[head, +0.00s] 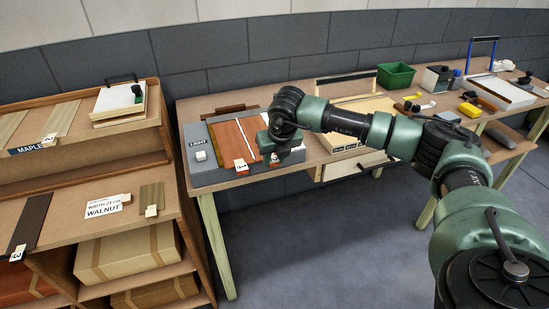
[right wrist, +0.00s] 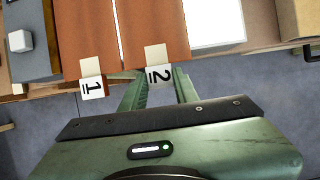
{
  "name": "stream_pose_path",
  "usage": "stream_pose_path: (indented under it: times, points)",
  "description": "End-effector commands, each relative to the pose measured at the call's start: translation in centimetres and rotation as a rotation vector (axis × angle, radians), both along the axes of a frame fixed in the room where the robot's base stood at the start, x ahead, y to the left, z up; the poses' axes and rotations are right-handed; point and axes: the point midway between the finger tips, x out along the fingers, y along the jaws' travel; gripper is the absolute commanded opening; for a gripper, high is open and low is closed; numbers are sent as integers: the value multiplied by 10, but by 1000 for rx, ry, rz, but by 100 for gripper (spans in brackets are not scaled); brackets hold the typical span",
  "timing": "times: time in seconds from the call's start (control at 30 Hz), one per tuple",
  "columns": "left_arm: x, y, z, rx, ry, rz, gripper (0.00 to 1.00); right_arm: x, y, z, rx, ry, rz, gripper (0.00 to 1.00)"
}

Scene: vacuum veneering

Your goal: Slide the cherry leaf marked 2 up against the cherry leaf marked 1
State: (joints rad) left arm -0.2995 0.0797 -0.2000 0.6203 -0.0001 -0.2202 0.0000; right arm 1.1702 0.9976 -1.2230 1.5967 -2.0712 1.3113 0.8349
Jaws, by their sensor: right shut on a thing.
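The cherry leaf marked 1 (head: 226,142) lies flat on the grey light box (head: 208,173), and it also shows in the right wrist view (right wrist: 86,35). The cherry leaf marked 2 (right wrist: 152,28) lies to its right. A thin bright line of light shows between the two leaves, wider toward the top of the right wrist view. My right gripper (right wrist: 159,73) is shut on the tab of leaf 2 at its near edge, with a finger on each side of the "2" tag. In the head view my right gripper (head: 283,156) hides part of leaf 2. My left gripper is not in view.
A white switch block (head: 200,156) stands on the box left of leaf 1. A brown bar (head: 228,109) lies behind the leaves. A wooden shelf (head: 150,150) stands left of the bench. A green bin (head: 396,76) and tools are at the right.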

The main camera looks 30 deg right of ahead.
Motion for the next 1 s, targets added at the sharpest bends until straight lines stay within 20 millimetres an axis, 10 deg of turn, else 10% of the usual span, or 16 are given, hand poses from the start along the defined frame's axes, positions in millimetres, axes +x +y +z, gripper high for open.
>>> stream_pose_path:
  times: [0.37, 0.4, 0.5, 1.0]
  points:
    - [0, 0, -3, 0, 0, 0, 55, 1, 3, 0, 0, 0, 0, 0]
    - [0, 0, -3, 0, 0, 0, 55, 1, 3, 0, 0, 0, 0, 33]
    - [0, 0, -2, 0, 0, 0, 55, 1, 3, 0, 0, 0, 0, 55]
    - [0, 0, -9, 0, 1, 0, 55, -7, 5, 19, 1, -3, 0, 55]
